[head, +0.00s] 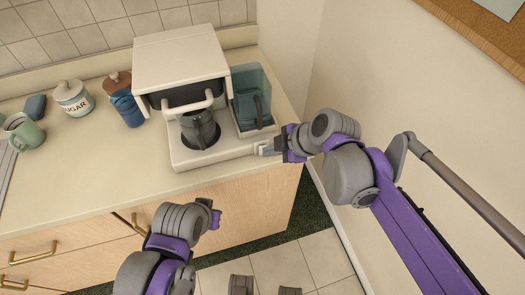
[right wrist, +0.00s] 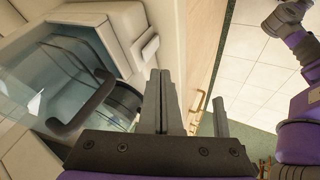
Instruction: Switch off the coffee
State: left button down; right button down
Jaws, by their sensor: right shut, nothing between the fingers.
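The white coffee machine (head: 180,55) stands on the counter, with a dark carafe (head: 200,130) under its brewing head. My right gripper (head: 268,149) is shut and empty at the right front corner of the machine's base. In the right wrist view its closed fingers (right wrist: 161,78) point at the base, just short of a small raised white switch-like piece (right wrist: 148,48). I cannot tell whether they touch it, or its on/off position. My left gripper (head: 213,215) hangs low in front of the counter; its fingers are mostly hidden.
A clear bluish container (head: 252,97) with a dark handle sits on the machine's right side, close to my right gripper. A blue jar (head: 123,100), a sugar jar (head: 74,100) and a green mug (head: 24,132) stand to the left. A wall (head: 385,85) bounds the right.

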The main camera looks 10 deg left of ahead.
jog(key=v, duration=0.5)
jog(key=shift+s+d+r, duration=0.1)
jog(key=shift+r, duration=0.15)
jog(key=s+d+f+m+t+h+p, duration=0.1)
jog(key=s+d+f+m+h, duration=0.2)
jog(key=d+m, duration=0.7)
jog(key=s+d+f+m+t+h+p, duration=0.1)
jog(key=s+d+f+m+h+p, duration=0.1)
jog(key=s+d+f+m, duration=0.5)
jog(key=s+d+m+h, duration=0.1)
jog(key=s+d+m, duration=0.1)
jog(key=d+m, duration=0.1)
jog(key=shift+s+d+f+m+h, duration=0.2)
jog(key=shift+s+m+h, duration=0.1)
jog(key=shift+m, duration=0.6)
